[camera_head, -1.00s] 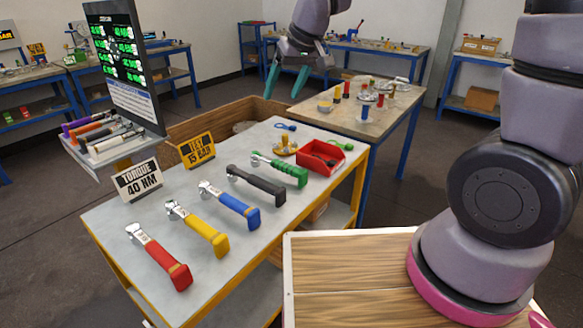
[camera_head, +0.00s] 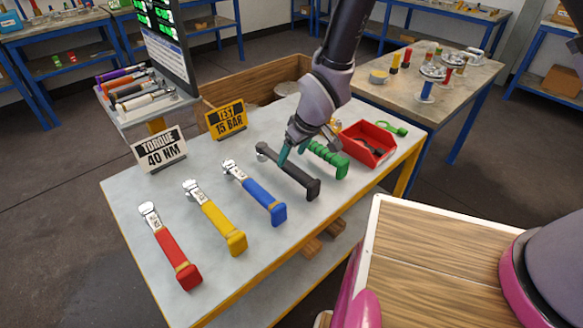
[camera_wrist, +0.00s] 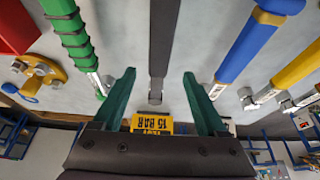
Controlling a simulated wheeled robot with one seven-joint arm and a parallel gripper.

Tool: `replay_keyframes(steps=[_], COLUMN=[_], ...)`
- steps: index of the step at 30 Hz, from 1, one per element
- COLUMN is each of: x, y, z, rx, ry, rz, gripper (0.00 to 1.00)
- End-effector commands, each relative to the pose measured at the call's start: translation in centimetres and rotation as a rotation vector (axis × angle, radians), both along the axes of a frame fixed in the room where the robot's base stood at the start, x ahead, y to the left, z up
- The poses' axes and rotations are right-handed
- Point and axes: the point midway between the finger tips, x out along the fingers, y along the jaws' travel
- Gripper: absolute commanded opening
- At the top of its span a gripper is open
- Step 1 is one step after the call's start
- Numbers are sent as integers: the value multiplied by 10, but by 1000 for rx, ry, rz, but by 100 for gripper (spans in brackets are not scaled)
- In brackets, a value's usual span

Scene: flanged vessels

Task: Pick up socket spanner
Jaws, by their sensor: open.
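Several spanners lie in a row on the grey table. A black-handled spanner (camera_head: 297,179) with a round metal head lies between the blue spanner (camera_head: 262,200) and the green ribbed one (camera_head: 328,159). No label shows which is the socket spanner. My gripper (camera_head: 291,152) is open and empty over the black spanner, near its head end. In the wrist view the black handle (camera_wrist: 163,40) runs between and beyond my two green fingers (camera_wrist: 159,74), apart from both. The gap in height is hard to judge. My wrist partly hides the green spanner's head.
Yellow (camera_head: 220,225) and red (camera_head: 172,250) spanners lie to the left. A red bin (camera_head: 368,143) stands to the right. Torque (camera_head: 158,150) and test (camera_head: 226,119) signs stand at the back edge.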

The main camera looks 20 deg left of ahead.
Motion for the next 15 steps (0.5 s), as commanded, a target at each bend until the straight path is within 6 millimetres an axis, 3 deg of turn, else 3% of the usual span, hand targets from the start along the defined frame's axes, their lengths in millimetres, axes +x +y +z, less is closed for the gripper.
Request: replay_keyframes(steps=[15], x=[11], y=[14], z=[-53], rx=[-1], ry=[0], rz=[0], gripper=[75])
